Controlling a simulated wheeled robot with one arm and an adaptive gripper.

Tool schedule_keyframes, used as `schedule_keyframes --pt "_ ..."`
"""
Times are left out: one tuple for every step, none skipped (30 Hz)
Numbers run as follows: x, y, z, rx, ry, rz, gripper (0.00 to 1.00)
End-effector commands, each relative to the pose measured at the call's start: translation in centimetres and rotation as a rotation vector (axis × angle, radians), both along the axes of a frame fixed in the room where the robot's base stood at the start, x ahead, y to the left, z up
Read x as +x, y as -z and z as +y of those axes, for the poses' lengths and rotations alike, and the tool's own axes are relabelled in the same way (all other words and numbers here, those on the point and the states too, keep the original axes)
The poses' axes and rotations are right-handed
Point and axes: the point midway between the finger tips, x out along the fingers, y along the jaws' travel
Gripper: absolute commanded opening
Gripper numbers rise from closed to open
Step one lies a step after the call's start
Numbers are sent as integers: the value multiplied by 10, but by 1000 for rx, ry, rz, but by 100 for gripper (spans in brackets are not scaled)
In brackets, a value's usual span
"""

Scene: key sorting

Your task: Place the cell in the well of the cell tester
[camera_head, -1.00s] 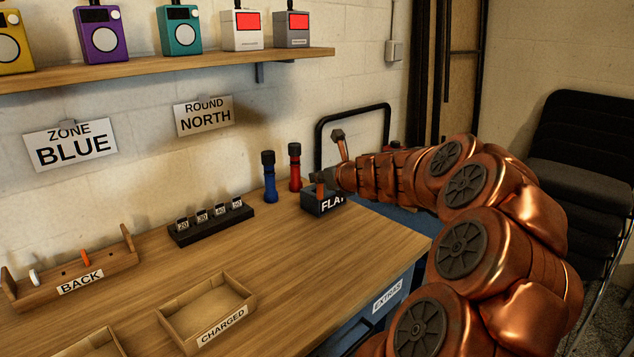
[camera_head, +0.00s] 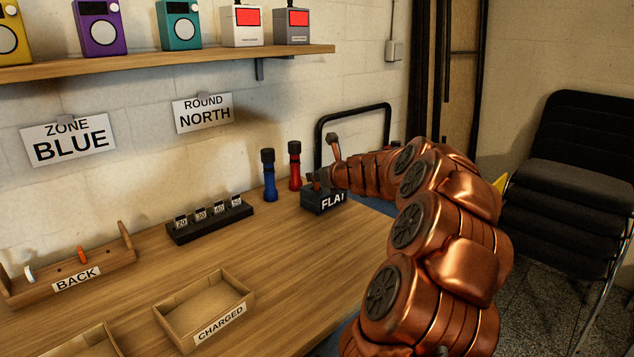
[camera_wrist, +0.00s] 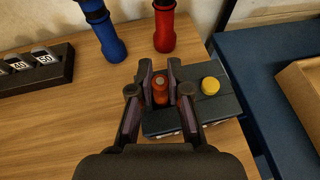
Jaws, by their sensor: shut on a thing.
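My gripper (camera_wrist: 160,88) is shut on an orange-red cell (camera_wrist: 160,92), which stands upright between the fingers in the wrist view. The gripper is over the left part of a dark box (camera_wrist: 222,103), which looks like the cell tester. A round yellow thing (camera_wrist: 210,86) sits on top of the box, right of the fingers. The cell's lower end and the well are hidden, so I cannot tell whether the cell is seated or just above the box.
A blue flashlight (camera_head: 269,176) and a red flashlight (camera_head: 294,167) stand just behind the box. A black rack with numbered tags (camera_head: 208,224) is to the left. A wooden tray marked CHARGED (camera_head: 243,299) and a BACK rack (camera_head: 110,270) are nearer. Bare wood lies between.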

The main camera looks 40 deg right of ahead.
Motion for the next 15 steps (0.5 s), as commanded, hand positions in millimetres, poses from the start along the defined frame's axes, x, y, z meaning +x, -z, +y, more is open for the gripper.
schedule_keyframes --pt "0 5 0 0 0 -1 0" --pt "0 5 0 0 0 -1 0" --pt "0 4 0 -1 1 -1 0" --pt "0 3 0 -1 1 -1 0" --pt "0 3 0 -1 1 -1 0" --pt "0 3 0 -1 1 -1 0" --pt "0 3 0 -1 1 -1 0" --pt "0 3 0 -1 1 -1 0" --pt "0 3 0 -1 1 -1 0" --pt "0 4 0 -1 1 -1 0" --pt "0 5 0 -1 1 -1 0" --pt "0 6 0 -1 1 -1 0" --pt "0 5 0 -1 1 -1 19" --pt "0 5 0 -1 1 -1 23" --pt "0 5 0 -1 1 -1 27"
